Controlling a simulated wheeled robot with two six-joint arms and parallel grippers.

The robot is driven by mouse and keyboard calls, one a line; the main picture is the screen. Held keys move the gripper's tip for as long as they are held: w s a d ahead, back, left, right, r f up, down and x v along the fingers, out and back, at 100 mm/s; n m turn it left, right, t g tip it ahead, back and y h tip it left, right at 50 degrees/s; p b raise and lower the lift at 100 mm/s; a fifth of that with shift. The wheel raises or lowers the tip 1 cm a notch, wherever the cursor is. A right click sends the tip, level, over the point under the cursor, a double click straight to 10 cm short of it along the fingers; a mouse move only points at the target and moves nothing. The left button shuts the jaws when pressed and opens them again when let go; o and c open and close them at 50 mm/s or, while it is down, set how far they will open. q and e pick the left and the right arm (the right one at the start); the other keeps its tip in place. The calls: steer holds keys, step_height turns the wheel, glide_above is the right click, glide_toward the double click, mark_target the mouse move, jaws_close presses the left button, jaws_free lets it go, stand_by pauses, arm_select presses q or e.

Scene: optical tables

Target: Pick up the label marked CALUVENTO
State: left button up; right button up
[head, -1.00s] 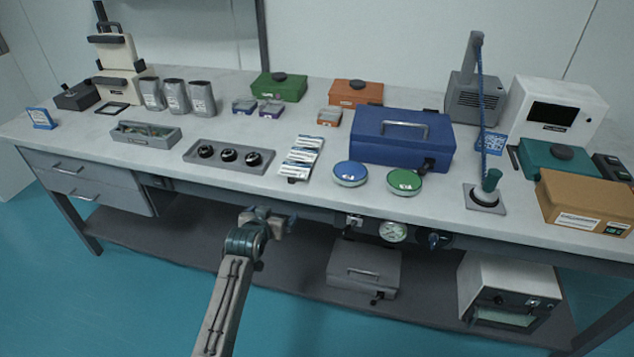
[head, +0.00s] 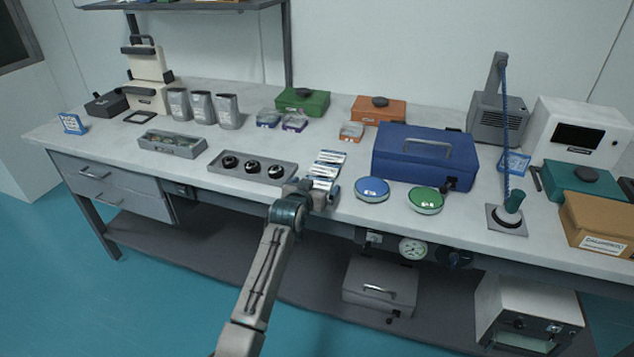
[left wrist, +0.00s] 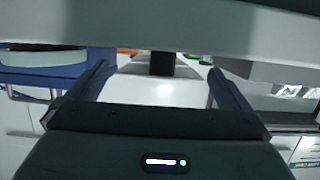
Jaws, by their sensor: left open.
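Several white-and-blue label strips (head: 327,166) lie in a column on the workbench, left of the blue case. Their print is too small to read, so I cannot tell which one is marked CALUVENTO. My left gripper (head: 320,190) is at the bench's front edge, by the near end of the strips, and covers part of that end. In the left wrist view, its two fingers (left wrist: 158,80) are apart with nothing held between them. My right gripper is not in view.
A grey tray with black knobs (head: 285,180) is left of the strips.

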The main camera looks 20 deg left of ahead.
arm_select(q)
steer(key=shift+x, duration=1.1)
steer(key=shift+w+f, duration=0.15)
steer(key=shift+w, duration=0.05)
steer(key=shift+c, duration=0.2)
steer(key=c, duration=1)
steer(key=shift+o, duration=0.2)
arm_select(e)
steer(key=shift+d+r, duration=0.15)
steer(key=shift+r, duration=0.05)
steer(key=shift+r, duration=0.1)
